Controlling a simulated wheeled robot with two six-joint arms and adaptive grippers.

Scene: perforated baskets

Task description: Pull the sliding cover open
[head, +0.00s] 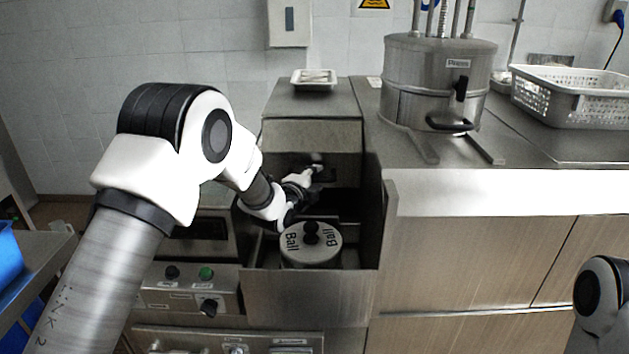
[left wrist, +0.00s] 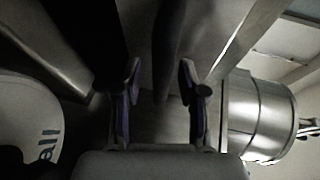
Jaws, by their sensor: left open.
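The sliding cover (head: 312,137) appears to be the grey metal panel above the open bay of the metal housing; its exact edges are hard to tell. My left gripper (head: 312,174) reaches into the dark bay, just below this panel and above the round lid marked "Ball". In the left wrist view my left gripper (left wrist: 163,97) has its two fingers apart. A dark bar (left wrist: 168,45), possibly a handle, runs between and beyond the fingertips; contact cannot be told. My right gripper is out of view.
The round "Ball" lid (head: 312,246) with a black knob sits in the bay. The bay's metal front wall (head: 310,300) stands below it. A steel "Press" vessel (head: 432,85) and a white perforated basket (head: 575,95) stand on the counter to the right. A small tray (head: 314,79) rests on the housing.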

